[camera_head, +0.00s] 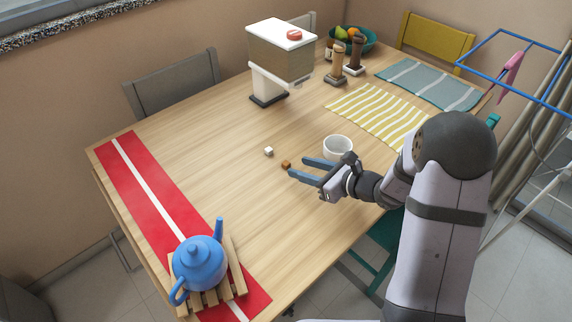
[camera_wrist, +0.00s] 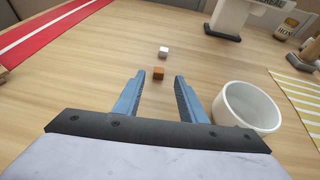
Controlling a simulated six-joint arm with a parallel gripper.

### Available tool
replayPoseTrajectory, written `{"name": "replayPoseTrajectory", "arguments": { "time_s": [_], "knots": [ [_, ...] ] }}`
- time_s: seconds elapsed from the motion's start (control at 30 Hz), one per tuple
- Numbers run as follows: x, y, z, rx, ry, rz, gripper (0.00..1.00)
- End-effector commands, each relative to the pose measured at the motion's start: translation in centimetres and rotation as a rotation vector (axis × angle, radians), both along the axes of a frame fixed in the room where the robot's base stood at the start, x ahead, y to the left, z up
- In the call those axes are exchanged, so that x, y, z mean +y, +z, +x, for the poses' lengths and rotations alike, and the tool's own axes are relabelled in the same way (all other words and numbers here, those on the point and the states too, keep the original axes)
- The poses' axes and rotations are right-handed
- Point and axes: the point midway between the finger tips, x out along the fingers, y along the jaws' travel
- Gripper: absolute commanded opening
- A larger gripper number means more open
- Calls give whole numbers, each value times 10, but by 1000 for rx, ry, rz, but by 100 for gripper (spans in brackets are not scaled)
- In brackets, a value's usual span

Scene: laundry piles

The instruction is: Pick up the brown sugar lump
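The brown sugar lump (camera_head: 286,164) is a small brown cube on the wooden table. In the wrist view the brown lump (camera_wrist: 158,73) lies just beyond my fingertips, roughly midway between them. My gripper (camera_head: 297,168) is open and empty, with its two blue-grey fingers apart; the fingers also show in the wrist view (camera_wrist: 159,75). A white sugar lump (camera_head: 268,151) lies a little farther off, apart from the brown one; it also shows in the wrist view (camera_wrist: 164,52).
A white bowl (camera_head: 338,147) stands close beside my gripper, on the right in the wrist view (camera_wrist: 248,106). A blue teapot (camera_head: 199,264) sits on a wooden trivet at front left. A dispenser (camera_head: 281,55) and mills (camera_head: 338,63) stand at the back. The table's left middle is clear.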

Motion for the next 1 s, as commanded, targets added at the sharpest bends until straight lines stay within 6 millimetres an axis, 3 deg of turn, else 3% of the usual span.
{"name": "replayPoseTrajectory", "arguments": {
  "time_s": [0.17, 0.53, 0.87, 1.0],
  "knots": [
    [4, -2, 3, 1, 1, -1, 38],
    [35, -17, 26, 1, 2, 0, 38],
    [39, -19, 30, 0, 0, -1, 38],
    [39, -19, 30, 0, 0, -1, 6]
  ]
}}
